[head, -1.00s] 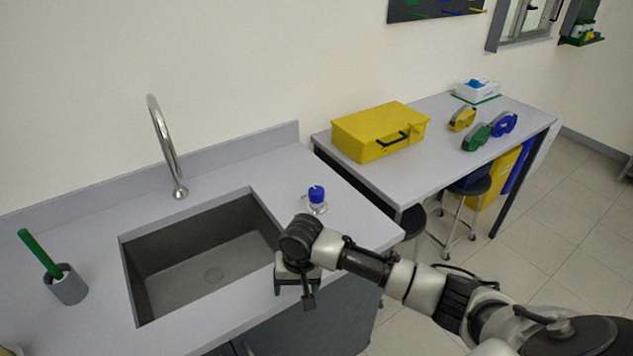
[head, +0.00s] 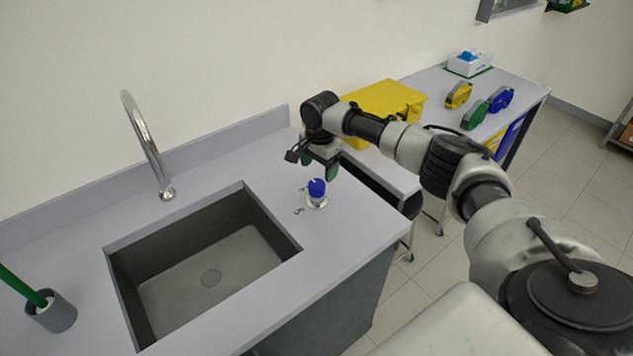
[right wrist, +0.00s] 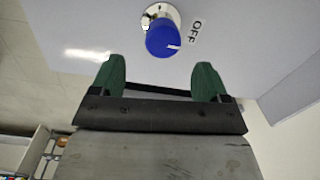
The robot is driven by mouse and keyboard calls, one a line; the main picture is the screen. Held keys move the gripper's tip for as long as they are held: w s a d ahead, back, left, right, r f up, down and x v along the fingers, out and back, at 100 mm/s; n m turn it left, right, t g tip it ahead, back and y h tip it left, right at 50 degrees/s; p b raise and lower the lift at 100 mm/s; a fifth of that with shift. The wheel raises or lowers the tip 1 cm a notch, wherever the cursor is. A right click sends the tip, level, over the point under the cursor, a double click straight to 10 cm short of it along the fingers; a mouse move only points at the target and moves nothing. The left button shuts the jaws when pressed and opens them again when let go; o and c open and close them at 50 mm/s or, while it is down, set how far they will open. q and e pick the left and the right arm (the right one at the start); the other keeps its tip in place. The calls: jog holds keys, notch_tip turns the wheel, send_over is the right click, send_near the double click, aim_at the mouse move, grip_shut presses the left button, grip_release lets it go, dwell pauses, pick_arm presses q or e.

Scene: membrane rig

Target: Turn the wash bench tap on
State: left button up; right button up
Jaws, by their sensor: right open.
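The tap knob (head: 317,188) is blue on a round metal base and stands on the wash bench (head: 360,225), right of the sink (head: 215,265). In the right wrist view the knob (right wrist: 163,38) has a white mark on its side that points toward the word OFF on the bench. The curved metal spout (head: 148,145) stands behind the sink, and no water shows. My right gripper (head: 320,170) is above and just behind the knob, apart from it. In the right wrist view its green fingertips (right wrist: 158,75) are spread and empty. My left gripper is not in view.
A grey cup with a green-handled brush (head: 52,312) stands left of the sink. A yellow case (head: 385,105) and tape dispensers (head: 476,115) are on the table behind my right arm.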

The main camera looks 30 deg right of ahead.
aim_at(317, 183)
jog(key=f, duration=0.6)
jog(key=shift+w+f, duration=0.15)
jog(key=shift+w, duration=0.2)
jog(key=shift+a+f+p, duration=0.1)
jog(key=shift+f+p, duration=0.2)
jog(key=shift+f, duration=0.25)
jog(key=shift+c, duration=0.8)
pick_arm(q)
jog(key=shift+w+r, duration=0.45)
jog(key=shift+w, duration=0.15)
pick_arm(e)
jog(key=c, duration=0.8)
